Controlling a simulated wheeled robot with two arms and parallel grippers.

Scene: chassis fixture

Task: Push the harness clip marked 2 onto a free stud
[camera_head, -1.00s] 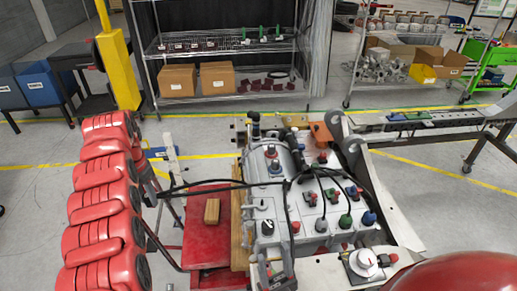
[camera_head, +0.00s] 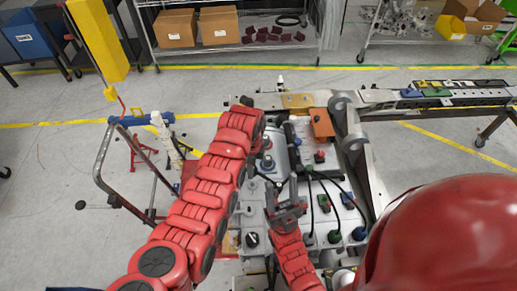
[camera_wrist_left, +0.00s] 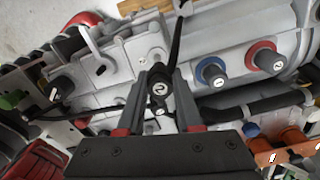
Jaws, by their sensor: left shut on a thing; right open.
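In the left wrist view, a black harness clip marked 2 (camera_wrist_left: 158,85) sits between the fingertips of my left gripper (camera_wrist_left: 161,92), which is shut on it. A black cable runs up from the clip area. The clip is over the grey housing (camera_wrist_left: 112,65); whether it touches a stud below is hidden. In the head view my left arm covers these jaws. My right gripper (camera_head: 283,192) is open and appears empty above the housing (camera_head: 300,135). A blue-ringed post (camera_wrist_left: 210,72) and a red-ringed post (camera_wrist_left: 265,55) with dark marked caps stand beside the clip.
Several cables and coloured caps, including a green one (camera_head: 334,236) and a blue one (camera_head: 360,233), crowd the housing's right side. An orange block (camera_head: 322,122) stands at its far end. A metal rail (camera_head: 440,97) runs off to the right.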

